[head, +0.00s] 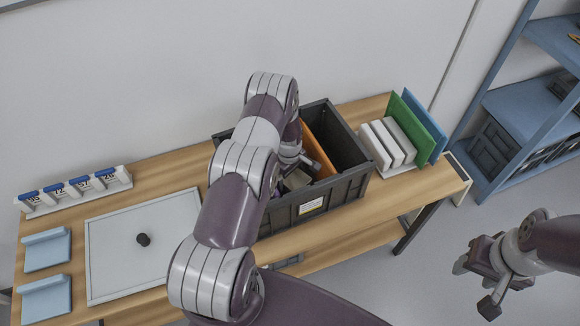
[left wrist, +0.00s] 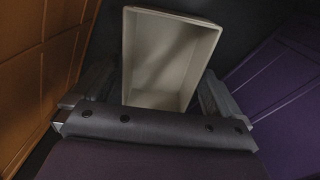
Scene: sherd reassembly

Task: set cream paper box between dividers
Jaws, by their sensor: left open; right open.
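The cream paper box (head: 297,180) is inside the dark crate (head: 346,187), left of an orange divider (head: 319,148). In the left wrist view the open-topped box (left wrist: 168,58) stands between the orange divider (left wrist: 40,60) and a purple panel (left wrist: 280,85). My left gripper (head: 288,166) is down in the crate, largely hidden by my arm. Its open fingers (left wrist: 150,95) lie on either side of the box; whether they touch it I cannot tell. My right gripper (head: 476,287) is open and empty, off the table at the lower right.
White slabs (head: 388,143) and green (head: 418,127) and blue (head: 428,112) boards stand right of the crate. A pale board (head: 115,255) with a dark knob, blue trays (head: 47,250) and a numbered rack (head: 75,190) lie left. A blue shelf (head: 520,110) stands right.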

